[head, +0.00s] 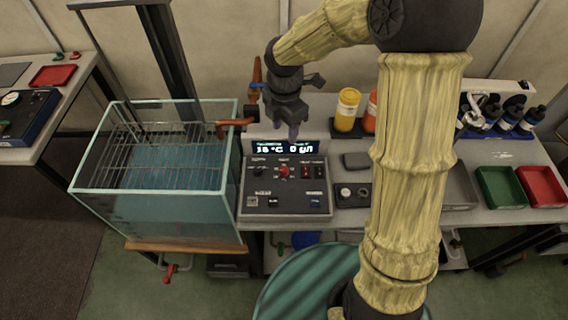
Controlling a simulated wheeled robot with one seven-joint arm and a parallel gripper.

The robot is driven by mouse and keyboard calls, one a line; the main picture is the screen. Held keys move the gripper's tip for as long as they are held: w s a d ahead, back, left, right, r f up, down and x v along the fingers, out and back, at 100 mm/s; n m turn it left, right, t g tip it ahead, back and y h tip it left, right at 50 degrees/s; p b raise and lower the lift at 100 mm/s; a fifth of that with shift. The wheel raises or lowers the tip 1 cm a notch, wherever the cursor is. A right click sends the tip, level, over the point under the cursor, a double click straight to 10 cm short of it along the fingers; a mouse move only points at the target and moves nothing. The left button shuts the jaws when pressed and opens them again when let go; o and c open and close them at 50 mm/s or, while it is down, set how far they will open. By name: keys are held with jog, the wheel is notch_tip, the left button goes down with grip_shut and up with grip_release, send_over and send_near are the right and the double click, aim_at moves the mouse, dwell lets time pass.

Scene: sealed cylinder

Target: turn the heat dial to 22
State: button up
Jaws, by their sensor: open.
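The control box (286,203) stands on the bench, right of the glass tank. Its lit display (284,148) seems to read 18 °C on the left, with a smaller value on the right. The labels are too small to read, so I cannot tell which knob is the heat dial. My gripper (292,133) is open and empty, pointing down above and behind the display, apart from the knobs.
The glass tank (160,215) with a wire rack (150,160) and water stands close at left. An orange-brown handle (235,122) juts near my gripper. Yellow (347,109) and orange bottles stand behind right; green (500,187) and red trays lie farther right.

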aim_at(284, 169)
jog(key=shift+a+f, duration=0.1)
dwell(0.3)
notch_tip(284, 169, down, 17)
jog(key=shift+f+p, duration=0.1)
jog(key=shift+p, duration=0.25)
jog(key=shift+c, duration=0.5)
jog(key=c, duration=0.9)
